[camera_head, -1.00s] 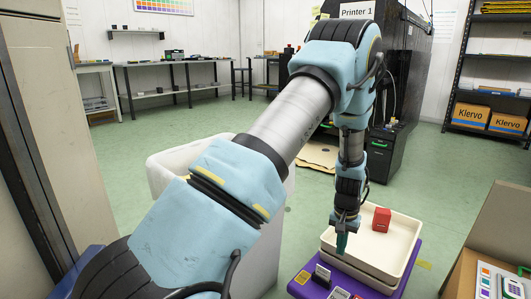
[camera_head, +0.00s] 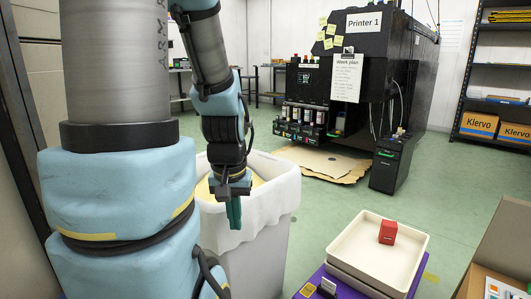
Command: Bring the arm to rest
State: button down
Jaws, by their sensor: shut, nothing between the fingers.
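My arm stands at the left of the head view, with its upper part bent over to the right. My gripper (camera_head: 234,213) points down in front of the white-lined bin, at about the height of its rim. Its green fingers are together, with nothing between them. A red ink box (camera_head: 388,232) sits in the cream tray (camera_head: 345,247), to the right of my gripper and well apart from it.
The bin (camera_head: 262,213) stands close by my gripper. The tray rests on a purple surface (camera_head: 308,290). Printer 1 (camera_head: 385,75) is at the back, with cardboard (camera_head: 325,162) on the floor before it. Shelves (camera_head: 490,100) stand at the right. Green floor lies between.

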notch_tip(320, 180, up, 35)
jog(key=p, duration=3.3)
jog(key=shift+r+p, duration=0.15)
jog(key=shift+p, duration=0.25)
